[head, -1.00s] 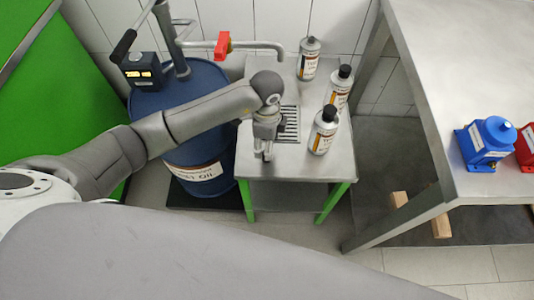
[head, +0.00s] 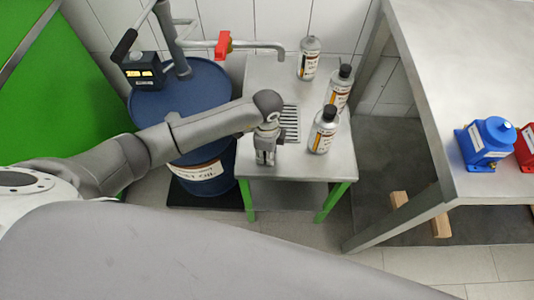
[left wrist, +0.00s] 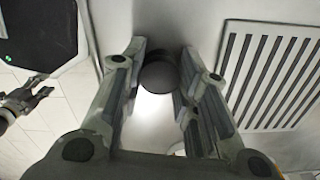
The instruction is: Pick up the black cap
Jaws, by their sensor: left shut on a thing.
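The black cap (left wrist: 158,74) is a small round dark piece between the fingers of my left gripper (left wrist: 158,88) in the left wrist view. The gripper is shut on it from both sides, over the steel table top. In the head view my left gripper (head: 265,160) points down near the table's front left edge, and the cap is hidden by the fingers there. My right gripper (left wrist: 46,86) shows small at the left edge of the left wrist view, its fingers apart and empty.
The steel table (head: 300,165) has a slotted grate (head: 290,124). A bottle without a black cap (head: 308,60) stands at the back, and two capped bottles (head: 340,85) (head: 323,130) stand on the right. A blue drum (head: 175,105) is left; a workbench (head: 460,60) is right.

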